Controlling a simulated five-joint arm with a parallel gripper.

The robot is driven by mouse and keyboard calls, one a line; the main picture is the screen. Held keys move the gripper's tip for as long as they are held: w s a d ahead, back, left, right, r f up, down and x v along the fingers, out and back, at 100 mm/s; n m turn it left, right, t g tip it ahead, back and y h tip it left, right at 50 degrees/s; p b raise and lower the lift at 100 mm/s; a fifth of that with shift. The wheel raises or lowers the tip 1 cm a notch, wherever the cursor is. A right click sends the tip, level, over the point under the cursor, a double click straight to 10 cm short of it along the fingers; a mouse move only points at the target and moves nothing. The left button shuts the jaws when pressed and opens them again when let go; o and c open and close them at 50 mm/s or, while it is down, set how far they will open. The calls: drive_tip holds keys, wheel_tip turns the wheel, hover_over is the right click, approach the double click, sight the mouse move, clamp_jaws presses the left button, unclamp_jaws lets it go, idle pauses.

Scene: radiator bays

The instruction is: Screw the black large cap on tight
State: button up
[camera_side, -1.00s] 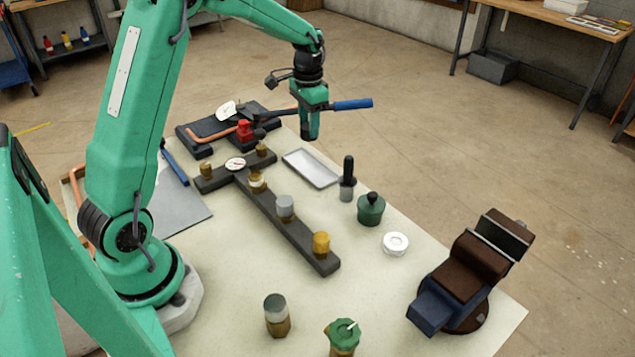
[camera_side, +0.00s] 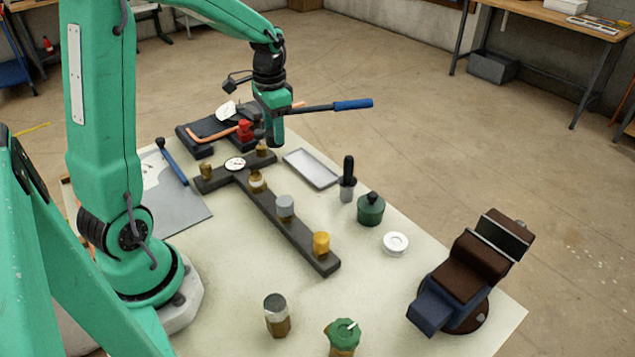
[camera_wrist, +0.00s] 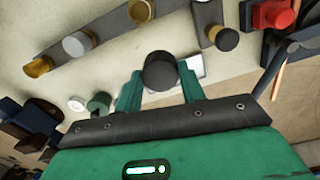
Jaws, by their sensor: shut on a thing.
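My gripper (camera_side: 277,137) is shut on the black large cap (camera_wrist: 160,72), which sits between its two green fingers in the wrist view. In the side view the cap is mostly hidden by the fingers. The gripper hangs above the far right end of the dark T-shaped manifold (camera_side: 290,232). The brass fitting (camera_side: 262,149) at that end is just below and left of the fingertips. In the wrist view this fitting (camera_wrist: 210,32) shows a dark round end, to the right of the held cap and apart from it.
Other manifold fittings include a grey-capped one (camera_side: 285,206) and a yellow-brass one (camera_side: 321,243). A red part (camera_side: 244,130) and a blue-handled tool (camera_side: 352,104) are near the gripper. A metal tray (camera_side: 312,168), green pot (camera_side: 371,209) and vise (camera_side: 470,270) stand to the right.

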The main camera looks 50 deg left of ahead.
approach(255, 174)
idle(0.4)
drive_tip(key=shift+f, duration=0.1)
drive_tip(key=shift+f, duration=2.1)
drive_tip(key=shift+f, duration=1.1)
idle(0.5)
drive_tip(key=o, duration=1.1)
drive_tip(key=shift+r, duration=0.1)
drive_tip(key=shift+r, duration=3.8)
